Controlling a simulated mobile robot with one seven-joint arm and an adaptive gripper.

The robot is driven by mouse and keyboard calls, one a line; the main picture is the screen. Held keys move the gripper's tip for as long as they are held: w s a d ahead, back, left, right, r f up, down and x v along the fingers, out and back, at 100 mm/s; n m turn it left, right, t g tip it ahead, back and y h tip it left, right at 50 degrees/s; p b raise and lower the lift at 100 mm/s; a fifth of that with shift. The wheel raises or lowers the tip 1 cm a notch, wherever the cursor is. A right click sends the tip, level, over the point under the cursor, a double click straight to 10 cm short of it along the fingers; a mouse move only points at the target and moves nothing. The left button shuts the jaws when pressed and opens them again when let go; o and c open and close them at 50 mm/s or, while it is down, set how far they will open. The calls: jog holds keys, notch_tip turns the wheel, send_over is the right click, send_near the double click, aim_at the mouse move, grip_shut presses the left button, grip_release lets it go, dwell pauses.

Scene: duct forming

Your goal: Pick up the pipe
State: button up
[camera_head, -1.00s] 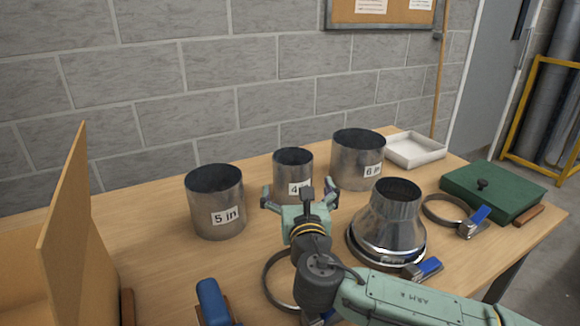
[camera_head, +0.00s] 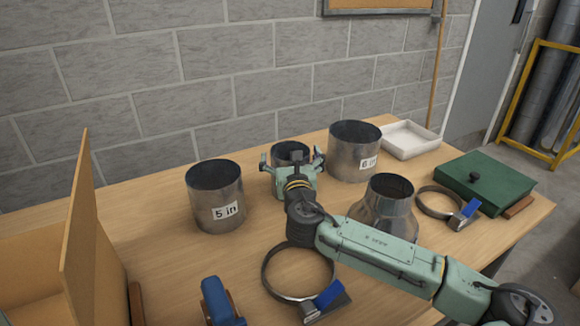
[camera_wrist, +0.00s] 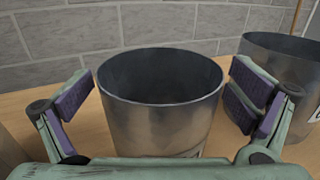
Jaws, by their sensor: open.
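Several metal pipes stand upright on the wooden table. The smallest, the 4-inch pipe (camera_head: 290,153), stands in the middle, mostly hidden behind my gripper (camera_head: 291,163). In the wrist view, this pipe (camera_wrist: 160,110) sits between my gripper's open fingers (camera_wrist: 162,98), with a gap on each side; its label is mostly cut off at the bottom. The 5 in pipe (camera_head: 215,197) stands to the left. The 6 in pipe (camera_head: 353,152) stands to the right and also shows at the right edge of the wrist view (camera_wrist: 278,85).
A cone-shaped reducer (camera_head: 388,205) stands right of my gripper, partly behind my arm. Ring clamps (camera_head: 298,295) (camera_head: 435,210) lie in front and right. A white tray (camera_head: 410,138), a green box (camera_head: 485,182) and a wooden panel (camera_head: 80,230) edge the table. A block wall is behind.

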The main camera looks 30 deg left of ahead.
jog(key=shift+c, duration=0.2)
jog(key=c, duration=1.6)
